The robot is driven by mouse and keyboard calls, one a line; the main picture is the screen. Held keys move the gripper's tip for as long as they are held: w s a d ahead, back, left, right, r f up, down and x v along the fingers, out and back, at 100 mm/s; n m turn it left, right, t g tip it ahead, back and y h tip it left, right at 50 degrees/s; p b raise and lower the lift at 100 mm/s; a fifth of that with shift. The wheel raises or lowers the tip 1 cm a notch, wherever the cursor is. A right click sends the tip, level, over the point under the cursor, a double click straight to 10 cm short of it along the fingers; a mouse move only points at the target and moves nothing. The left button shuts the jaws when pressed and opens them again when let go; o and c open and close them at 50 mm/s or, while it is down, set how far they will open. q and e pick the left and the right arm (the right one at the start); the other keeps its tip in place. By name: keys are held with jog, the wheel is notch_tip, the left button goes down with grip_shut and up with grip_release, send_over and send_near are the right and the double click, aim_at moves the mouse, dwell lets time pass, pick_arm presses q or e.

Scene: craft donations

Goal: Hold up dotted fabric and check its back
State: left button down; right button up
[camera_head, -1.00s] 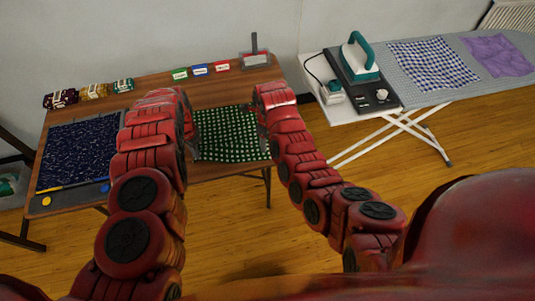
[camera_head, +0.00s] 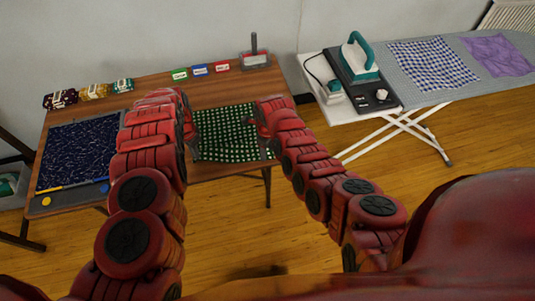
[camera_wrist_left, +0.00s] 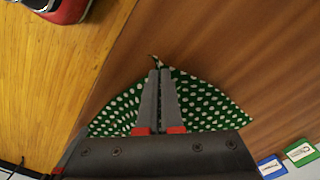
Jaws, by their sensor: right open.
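The green fabric with white dots (camera_head: 226,134) lies on the wooden table, between my two arms in the head view. In the left wrist view the dotted fabric (camera_wrist_left: 205,104) spreads on both sides of my left gripper (camera_wrist_left: 161,72). The left fingers are closed together, and a small tuft of fabric pokes out at their tips. In the head view the left arm hides part of the table and the fabric's left edge. My right gripper (camera_head: 263,123) is open at the fabric's right edge. The fabric's back is not visible.
A dark blue patterned fabric (camera_head: 78,153) lies on the table's left. Labelled cards (camera_head: 200,70) and a grey tool with an upright handle (camera_head: 255,55) line the back. An ironing board (camera_head: 440,88) with checked and purple cloths and an iron (camera_head: 360,55) stands right.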

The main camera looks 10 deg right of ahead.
grip_shut()
dwell(0.3)
jog(key=shift+f, duration=0.1)
notch_tip(320, 180, up, 5)
jog(key=shift+r, duration=0.1)
pick_arm(q)
jog(key=c, duration=1)
grip_release()
